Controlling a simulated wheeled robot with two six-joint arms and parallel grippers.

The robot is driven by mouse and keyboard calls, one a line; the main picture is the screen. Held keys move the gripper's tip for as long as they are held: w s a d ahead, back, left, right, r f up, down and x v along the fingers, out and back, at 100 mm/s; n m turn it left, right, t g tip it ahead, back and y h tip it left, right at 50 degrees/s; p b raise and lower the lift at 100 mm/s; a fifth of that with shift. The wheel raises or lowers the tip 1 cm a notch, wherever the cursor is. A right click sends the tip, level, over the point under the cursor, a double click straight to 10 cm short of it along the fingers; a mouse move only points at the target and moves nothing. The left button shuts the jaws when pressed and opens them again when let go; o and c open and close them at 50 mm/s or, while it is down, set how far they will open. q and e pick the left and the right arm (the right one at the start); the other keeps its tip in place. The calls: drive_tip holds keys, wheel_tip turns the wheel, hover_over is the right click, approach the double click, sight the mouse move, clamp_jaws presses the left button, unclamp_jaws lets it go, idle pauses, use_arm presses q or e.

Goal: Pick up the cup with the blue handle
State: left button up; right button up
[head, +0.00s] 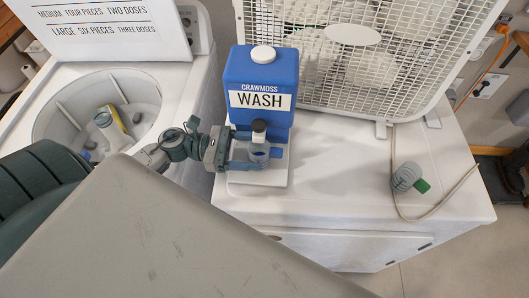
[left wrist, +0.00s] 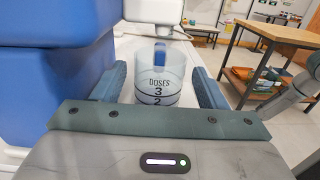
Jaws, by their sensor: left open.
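The cup with the blue handle (left wrist: 158,88) is clear, with dark dose markings, and stands upright in the left wrist view. Its blue handle (left wrist: 160,54) is on the side away from my gripper. In the head view the cup (head: 259,153) is at the dispenser's black spout, partly hidden by my gripper. My left gripper (head: 255,151) is open, with one finger on each side of the cup. Its fingers also show in the left wrist view (left wrist: 160,82), and I cannot tell whether they touch the cup. My right gripper is not in view.
The blue wash dispenser (head: 261,79) stands right behind the cup on a white machine top (head: 335,190). A grey cup with a green handle (head: 406,177) lies to the right by a cable. A white fan (head: 350,60) stands behind. An open washer drum (head: 142,92) is left.

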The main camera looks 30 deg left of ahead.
sight(270, 156)
use_arm(q)
drive_tip(key=shift+w+d+p, duration=0.3)
drive_tip(key=shift+d+p, duration=0.2)
drive_tip(key=shift+d, duration=0.15)
drive_tip(key=shift+p+x, duration=0.65)
drive_tip(key=shift+x, duration=0.25)
drive_tip(key=shift+w+d+f, duration=0.1)
drive_tip(key=shift+w+d, duration=0.1)
drive_tip(key=shift+d, duration=0.15)
drive_tip(key=shift+w+d+f+p, duration=0.15)
drive_tip(key=shift+d+p, duration=0.25)
drive_tip(key=shift+d, duration=0.05)
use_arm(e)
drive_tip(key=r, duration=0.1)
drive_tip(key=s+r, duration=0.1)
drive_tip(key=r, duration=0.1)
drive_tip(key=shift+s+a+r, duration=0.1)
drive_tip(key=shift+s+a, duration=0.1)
use_arm(q)
drive_tip(key=c, duration=1.2)
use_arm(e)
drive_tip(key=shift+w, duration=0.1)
